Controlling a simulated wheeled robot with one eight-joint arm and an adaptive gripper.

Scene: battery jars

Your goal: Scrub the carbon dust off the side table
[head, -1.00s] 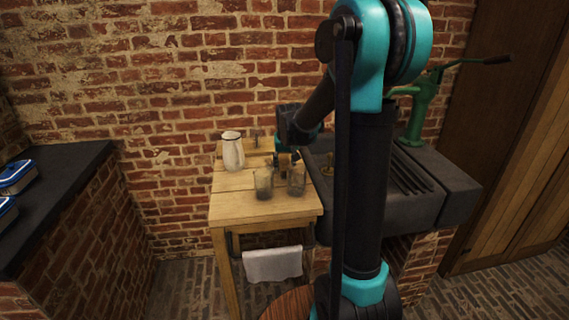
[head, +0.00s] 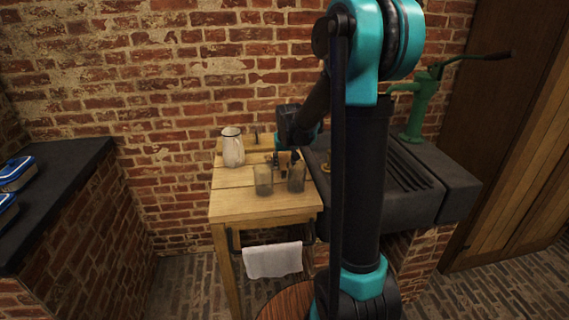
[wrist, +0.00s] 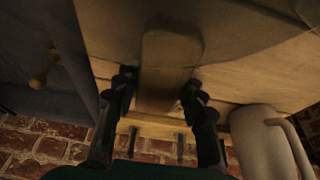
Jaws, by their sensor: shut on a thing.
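The wooden side table (head: 235,204) stands against the brick wall, left of the stone sink. My gripper (head: 282,159) is low over the back right part of its top, behind two glass jars. In the wrist view my gripper (wrist: 160,96) is shut on a brown wooden block-like scrubbing brush (wrist: 166,70), held between its two fingers. The brush is close to the tabletop (wrist: 112,50); I cannot tell whether it touches. No carbon dust patch can be made out clearly; the wrist view is dim.
Two smoky glass jars (head: 263,181) (head: 297,176) stand near the front right of the table. A white jug (head: 233,149) stands at the back left. A white towel (head: 272,261) hangs on the front rail. The dark sink (head: 405,205) adjoins at right.

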